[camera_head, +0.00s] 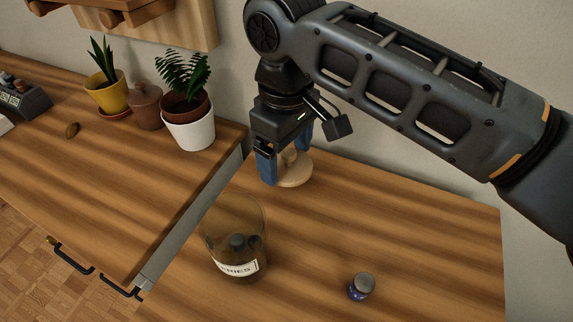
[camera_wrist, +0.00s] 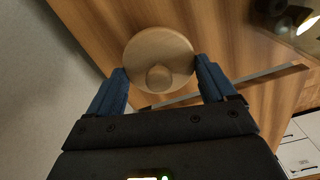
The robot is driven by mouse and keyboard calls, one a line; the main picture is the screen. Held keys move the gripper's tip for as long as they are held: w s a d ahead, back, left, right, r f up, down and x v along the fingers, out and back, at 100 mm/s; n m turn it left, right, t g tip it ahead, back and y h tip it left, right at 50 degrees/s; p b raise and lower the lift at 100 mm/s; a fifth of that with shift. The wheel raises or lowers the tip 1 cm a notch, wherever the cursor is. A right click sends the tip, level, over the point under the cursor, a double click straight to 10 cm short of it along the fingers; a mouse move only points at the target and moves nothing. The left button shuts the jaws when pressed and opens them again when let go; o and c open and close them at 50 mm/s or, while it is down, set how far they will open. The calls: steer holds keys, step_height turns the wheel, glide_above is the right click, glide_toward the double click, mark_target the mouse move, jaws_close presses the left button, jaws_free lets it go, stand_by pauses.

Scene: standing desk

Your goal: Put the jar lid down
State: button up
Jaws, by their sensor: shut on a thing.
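The jar lid (camera_head: 295,175) is a round, pale wooden disc with a small knob. In the wrist view the lid (camera_wrist: 160,48) lies between the fingertips, with its knob facing the camera. My gripper (camera_head: 284,155) points down with blue fingers and is shut on the lid across its width. In the head view the lid is at the back of the right-hand desk, near the wall; I cannot tell whether it touches the desk top. The open glass jar (camera_head: 236,267), with a white label and dark items inside, stands on the desk in front of the gripper.
A small blue jar with a grey cap (camera_head: 361,286) stands at the front right. A metal edge (camera_head: 190,222) divides the two desk tops. A white-potted fern (camera_head: 189,128) and a yellow-potted plant (camera_head: 107,92) stand on the left desk top. The desk right of the lid is clear.

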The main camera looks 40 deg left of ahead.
mark_target(286, 167)
steer(key=shift+f, duration=1.85)
steer(key=shift+f, duration=0.15)
steer(key=o, duration=0.9)
steer(key=shift+c, duration=0.2)
step_height(286, 167, up, 12)
steer(key=shift+r, duration=0.2)
